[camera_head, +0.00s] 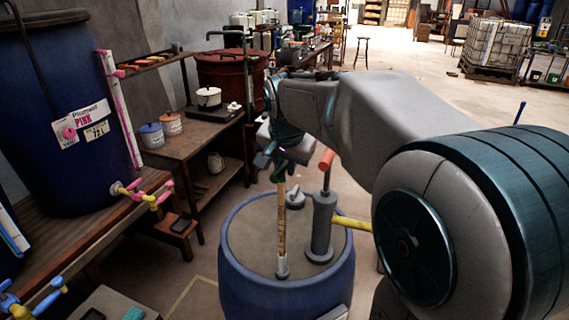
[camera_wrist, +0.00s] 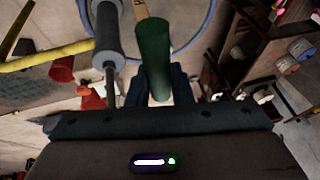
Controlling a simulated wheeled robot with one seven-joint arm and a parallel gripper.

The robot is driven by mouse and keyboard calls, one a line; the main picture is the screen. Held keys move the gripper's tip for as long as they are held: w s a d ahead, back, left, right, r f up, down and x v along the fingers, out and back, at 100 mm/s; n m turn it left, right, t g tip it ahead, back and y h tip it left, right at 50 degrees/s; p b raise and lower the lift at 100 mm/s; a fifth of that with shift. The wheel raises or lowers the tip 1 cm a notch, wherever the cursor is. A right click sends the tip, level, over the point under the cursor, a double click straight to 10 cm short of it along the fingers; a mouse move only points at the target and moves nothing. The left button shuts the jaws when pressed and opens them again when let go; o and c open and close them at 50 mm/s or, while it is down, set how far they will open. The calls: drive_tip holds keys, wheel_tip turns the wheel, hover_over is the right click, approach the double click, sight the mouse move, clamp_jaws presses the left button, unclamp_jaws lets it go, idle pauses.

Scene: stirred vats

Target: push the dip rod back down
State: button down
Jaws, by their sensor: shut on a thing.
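The dip rod (camera_head: 281,222) is a tan marked rod standing nearly upright out of a small grey collar (camera_head: 282,269) on the lid of a blue drum (camera_head: 233,275). A long stretch of it shows above the lid. Its green grip (camera_wrist: 154,50) is large in the wrist view, between the dark fingers. My gripper (camera_head: 279,160) is at the rod's top, shut on the green grip; it also shows in the wrist view (camera_wrist: 163,86). The part of the rod inside the drum is hidden.
A grey hand pump (camera_head: 321,228) with a red handle (camera_head: 326,160) stands on the same lid, just right of the rod. A yellow pipe (camera_head: 352,223) leaves it rightward. A small grey cap (camera_head: 295,198) sits behind. Left stand a bench (camera_head: 185,145) and a blue vat (camera_head: 60,150).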

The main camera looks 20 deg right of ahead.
wheel_tip(320, 180, down, 30)
drive_tip(key=b, duration=2.2)
drive_tip(key=shift+f, duration=0.25)
drive_tip(key=shift+s, duration=0.1)
drive_tip(key=c, duration=1.3)
unclamp_jaws()
drive_tip(key=shift+f, duration=0.15)
